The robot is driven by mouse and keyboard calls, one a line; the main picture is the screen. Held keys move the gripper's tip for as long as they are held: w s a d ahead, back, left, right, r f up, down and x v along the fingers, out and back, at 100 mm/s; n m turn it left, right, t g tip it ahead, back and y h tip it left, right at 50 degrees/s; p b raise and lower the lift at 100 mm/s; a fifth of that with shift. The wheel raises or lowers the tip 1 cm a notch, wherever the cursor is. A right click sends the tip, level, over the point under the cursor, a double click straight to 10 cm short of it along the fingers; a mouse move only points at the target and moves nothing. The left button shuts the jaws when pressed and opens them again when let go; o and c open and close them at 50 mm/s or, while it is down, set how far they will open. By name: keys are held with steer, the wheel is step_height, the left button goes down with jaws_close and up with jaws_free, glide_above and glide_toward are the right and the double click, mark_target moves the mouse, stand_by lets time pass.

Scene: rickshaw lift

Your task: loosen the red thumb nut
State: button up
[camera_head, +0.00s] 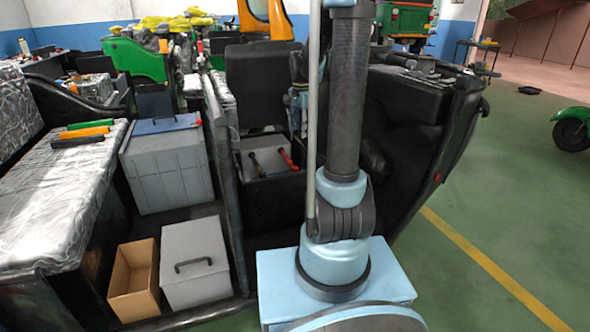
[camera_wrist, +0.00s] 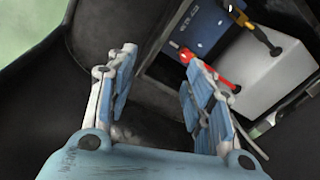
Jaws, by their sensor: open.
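In the wrist view a red clamp-like part (camera_wrist: 200,72) sits by the near top edge of a pale box (camera_wrist: 270,68), just beyond my right finger, which partly hides it. I cannot make out a separate thumb nut on it. My gripper (camera_wrist: 158,68) is open and empty, its blue-and-white fingers spread wide. The red part lies to the right of the gap between them; I cannot tell whether the finger touches it. In the head view a red piece (camera_head: 289,159) shows on the box (camera_head: 268,160) under the seat. My gripper is not clear there.
A black cable end with yellow on it (camera_wrist: 240,18) rises from the pale box, beside a blue panel (camera_wrist: 200,28). Dark walls surround the opening. In the head view a grey bin (camera_head: 168,170), a grey lidded box (camera_head: 193,262) and an open cardboard box (camera_head: 134,280) stand left.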

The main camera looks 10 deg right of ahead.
mark_target(295, 167)
steer(key=w+f+m, duration=0.4)
steer(key=w+f, duration=0.3)
steer(key=w, duration=0.4)
steer(key=shift+g, duration=0.3)
step_height(295, 167, down, 17)
steer(key=shift+w+f, duration=0.1)
steer(key=shift+f, duration=0.05)
steer(key=c, duration=1.1)
